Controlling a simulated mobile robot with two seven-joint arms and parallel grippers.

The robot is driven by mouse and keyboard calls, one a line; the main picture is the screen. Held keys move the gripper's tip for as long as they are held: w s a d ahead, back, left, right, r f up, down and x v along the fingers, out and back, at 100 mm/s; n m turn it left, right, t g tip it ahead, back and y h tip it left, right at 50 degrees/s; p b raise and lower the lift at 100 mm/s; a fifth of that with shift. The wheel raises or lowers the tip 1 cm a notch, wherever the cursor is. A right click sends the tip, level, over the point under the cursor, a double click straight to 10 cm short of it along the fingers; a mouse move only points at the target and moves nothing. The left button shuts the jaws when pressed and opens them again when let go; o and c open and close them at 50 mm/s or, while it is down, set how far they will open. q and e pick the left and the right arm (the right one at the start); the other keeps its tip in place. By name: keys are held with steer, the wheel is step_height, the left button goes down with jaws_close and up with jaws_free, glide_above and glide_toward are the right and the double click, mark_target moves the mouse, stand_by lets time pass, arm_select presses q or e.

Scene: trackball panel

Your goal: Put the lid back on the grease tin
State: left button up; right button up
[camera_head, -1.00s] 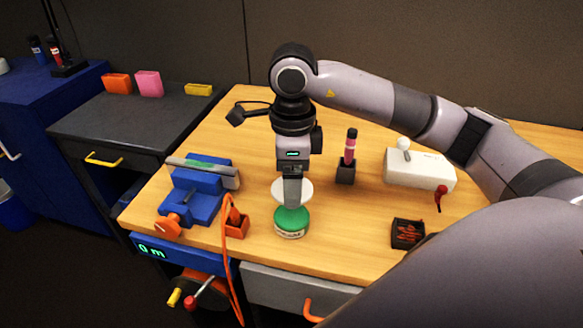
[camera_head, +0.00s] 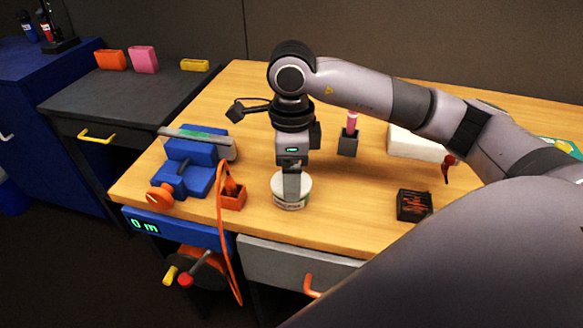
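The grease tin (camera_head: 291,205) stands upright near the table's front edge, with its pale label facing me. The white round lid (camera_head: 305,187) is over the tin's top and hides the green seen there before. I cannot tell whether it is seated or just above the rim. My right gripper (camera_head: 292,194), reaching in from the right, points down at the lid and appears shut on it. The fingers hide the lid's middle. My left gripper is out of view.
A blue vise (camera_head: 190,165) and an orange holder (camera_head: 232,195) stand left of the tin. A dark holder with a pink-topped item (camera_head: 350,138) stands behind, a white box (camera_head: 415,145) behind right. A dark tray (camera_head: 414,205) lies right. Table between tin and tray is clear.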

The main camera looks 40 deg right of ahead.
stand_by(0.4)
stand_by(0.5)
stand_by(0.4)
stand_by(0.4)
steer(key=shift+f+b, duration=0.15)
steer(key=shift+b, duration=0.4)
stand_by(0.6)
steer(key=o, duration=1)
